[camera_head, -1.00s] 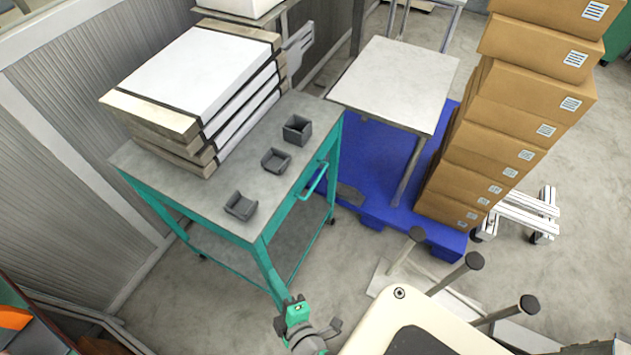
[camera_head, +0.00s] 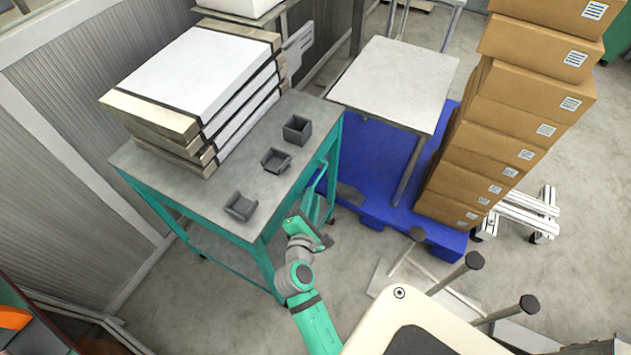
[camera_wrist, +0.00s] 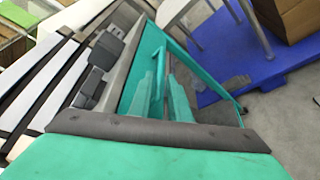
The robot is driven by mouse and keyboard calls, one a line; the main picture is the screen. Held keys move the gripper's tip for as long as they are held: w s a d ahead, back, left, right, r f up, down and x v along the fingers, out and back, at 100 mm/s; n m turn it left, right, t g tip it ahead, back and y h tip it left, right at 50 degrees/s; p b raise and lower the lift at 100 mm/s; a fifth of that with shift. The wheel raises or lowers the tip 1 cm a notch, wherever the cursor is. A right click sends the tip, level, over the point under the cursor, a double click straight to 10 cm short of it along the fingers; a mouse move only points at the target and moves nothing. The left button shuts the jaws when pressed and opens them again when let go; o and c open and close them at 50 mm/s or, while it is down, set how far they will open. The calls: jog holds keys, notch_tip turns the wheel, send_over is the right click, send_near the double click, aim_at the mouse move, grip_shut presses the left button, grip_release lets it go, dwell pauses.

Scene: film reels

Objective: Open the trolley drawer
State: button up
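The trolley (camera_head: 215,200) has a grey top and green frame, and stands left of centre in the head view. Its green drawer handle (camera_head: 320,180) is on the right-hand side, just under the top. The drawer looks closed. My gripper (camera_head: 308,228) is beside that side, nearer the camera than the handle. In the wrist view the handle (camera_wrist: 158,68) is just ahead of my gripper (camera_wrist: 162,90). The two fingers look apart, with nothing clearly held. I cannot tell whether they touch the handle, as the head view hides the fingertips.
White-and-wood slabs (camera_head: 195,75) and small grey bins (camera_head: 276,160) stand on the trolley top. A blue pallet (camera_head: 375,165), a small table (camera_head: 397,85) and stacked cartons (camera_head: 495,150) are to the right. Stool legs (camera_head: 470,262) stick up in front. Some bare floor lies right of the trolley.

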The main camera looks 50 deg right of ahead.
aim_at(316, 181)
jog(key=x, duration=0.7)
jog(key=shift+w+d, duration=0.2)
grip_shut()
